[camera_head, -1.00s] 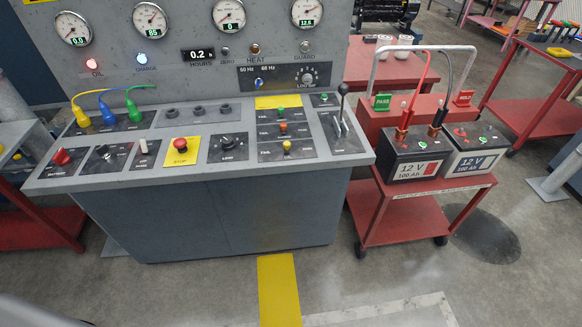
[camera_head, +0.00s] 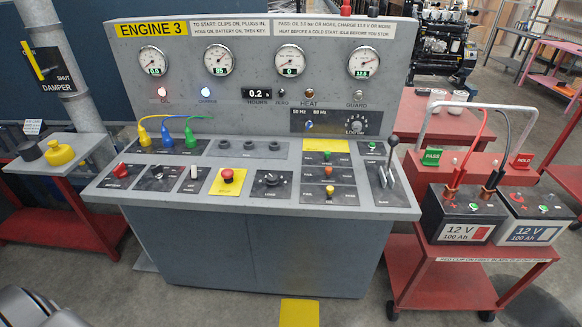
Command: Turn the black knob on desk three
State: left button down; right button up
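The grey control desk (camera_head: 250,235) stands in front of me, with a yellow ENGINE 3 sign (camera_head: 152,30) on its back panel. A black knob (camera_head: 270,179) sits on a dark plate on the sloping top, right of the red push button (camera_head: 228,175). Another black knob (camera_head: 157,173) is on the left plate, beside a red switch (camera_head: 120,170). A dark round dial (camera_head: 355,124) is on the upright panel. I cannot tell from the picture which knob is meant. Neither gripper is in view; only a grey rounded piece, probably my arm, shows at the bottom left.
A black lever (camera_head: 389,155) stands at the desk's right end. To the right, a red cart (camera_head: 450,300) carries two 12 V batteries (camera_head: 462,212) with cables. To the left is a red table with a yellow knob-like object (camera_head: 59,152).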

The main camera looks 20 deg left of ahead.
aim_at(272, 181)
jog(key=u, duration=3.2)
jog(key=i, duration=0.5)
jog(key=z, duration=2.9)
